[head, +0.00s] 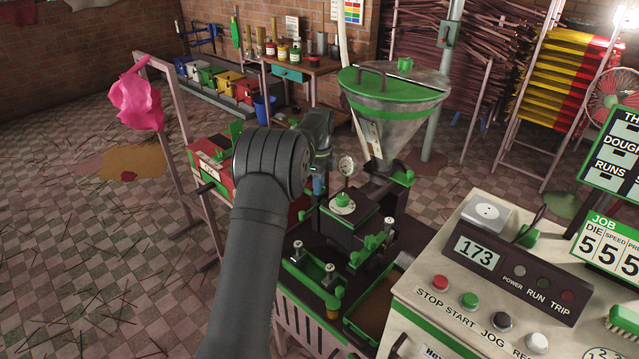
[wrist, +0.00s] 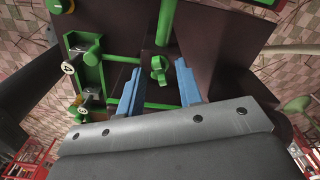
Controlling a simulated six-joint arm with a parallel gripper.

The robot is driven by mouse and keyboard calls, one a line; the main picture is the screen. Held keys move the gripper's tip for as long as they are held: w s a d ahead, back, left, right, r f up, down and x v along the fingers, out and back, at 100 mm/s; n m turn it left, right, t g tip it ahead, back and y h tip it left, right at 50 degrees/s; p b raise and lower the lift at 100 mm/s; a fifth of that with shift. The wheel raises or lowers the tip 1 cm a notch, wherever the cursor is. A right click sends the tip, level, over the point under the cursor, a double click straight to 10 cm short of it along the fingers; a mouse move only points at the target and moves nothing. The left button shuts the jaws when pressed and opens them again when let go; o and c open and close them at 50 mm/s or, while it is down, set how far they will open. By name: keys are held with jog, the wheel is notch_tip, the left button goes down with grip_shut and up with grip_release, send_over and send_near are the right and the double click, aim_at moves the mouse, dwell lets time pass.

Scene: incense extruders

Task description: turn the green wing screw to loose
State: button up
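The green wing screw (wrist: 158,70) shows in the wrist view, standing on a dark block of the machine. My gripper (wrist: 158,88) is open, with two blue fingers spread to the left and right. The wing screw appears in the gap between the fingers, near the level of their tips in the picture. No contact shows, and the depth between tips and screw is hard to tell. In the head view, my gripper (head: 317,186) is at the left side of the extruder, below the hopper. I cannot pick out the wing screw there; my arm covers part of that area.
The metal hopper (head: 398,112) with a green lid rises behind my gripper. A pressure gauge (head: 347,166) and a green knob on a white dial (head: 342,203) are close on the right. The control console (head: 480,270) stands at the right. Green clamp parts (wrist: 92,72) are left of the fingers.

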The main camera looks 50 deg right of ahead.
grip_shut()
jog(key=shift+n, duration=0.3)
jog(key=n, duration=0.6)
jog(key=shift+n, duration=0.3)
jog(key=n, duration=0.7)
dwell(0.5)
grip_release()
